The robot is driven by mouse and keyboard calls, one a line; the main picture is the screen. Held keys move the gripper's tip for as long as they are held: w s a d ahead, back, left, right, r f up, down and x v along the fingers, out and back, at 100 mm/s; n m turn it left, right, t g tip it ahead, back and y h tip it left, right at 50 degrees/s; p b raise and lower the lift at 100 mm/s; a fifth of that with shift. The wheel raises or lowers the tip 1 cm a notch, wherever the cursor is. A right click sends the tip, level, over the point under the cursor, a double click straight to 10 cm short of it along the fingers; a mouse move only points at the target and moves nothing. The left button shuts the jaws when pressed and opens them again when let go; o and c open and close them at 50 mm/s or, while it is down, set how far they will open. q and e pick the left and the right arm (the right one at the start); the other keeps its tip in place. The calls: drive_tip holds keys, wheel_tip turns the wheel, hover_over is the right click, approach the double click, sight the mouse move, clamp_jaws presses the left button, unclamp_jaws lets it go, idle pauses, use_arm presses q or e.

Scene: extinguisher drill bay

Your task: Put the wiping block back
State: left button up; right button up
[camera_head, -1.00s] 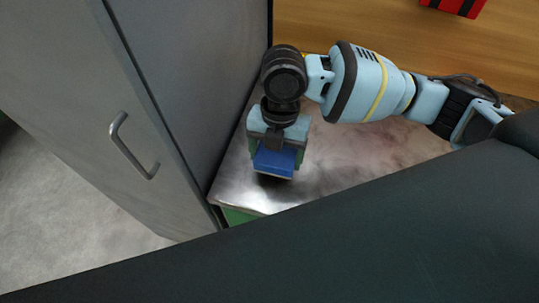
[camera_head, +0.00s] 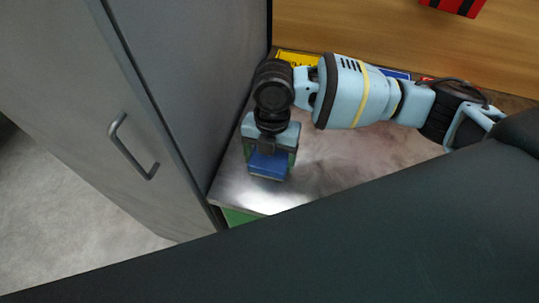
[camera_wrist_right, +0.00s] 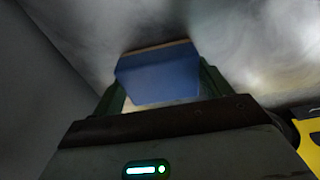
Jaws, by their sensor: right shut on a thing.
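The wiping block (camera_head: 268,165) is blue, with a thin tan layer along its far edge in the right wrist view (camera_wrist_right: 158,75). My right gripper (camera_head: 270,155) is shut on it, with one green finger on each side. The gripper points down over the metal tabletop (camera_head: 325,160), close to the grey cabinet. Whether the block touches the tabletop cannot be told. My left gripper is not in view.
A grey cabinet (camera_head: 160,100) with a handle (camera_head: 130,150) stands just left of the gripper. Yellow (camera_head: 298,58) and blue (camera_head: 395,74) items lie along the tabletop's back edge. A red and black object (camera_head: 455,6) is at the top right. The tabletop right of the gripper is clear.

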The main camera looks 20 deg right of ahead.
drive_tip(key=shift+f, duration=0.15)
drive_tip(key=o, duration=0.9)
drive_tip(key=shift+o, duration=0.2)
wheel_tip(320, 180, up, 12)
drive_tip(key=w+d, duration=0.1)
drive_tip(key=shift+w+p, duration=0.2)
drive_tip(key=shift+p, duration=0.1)
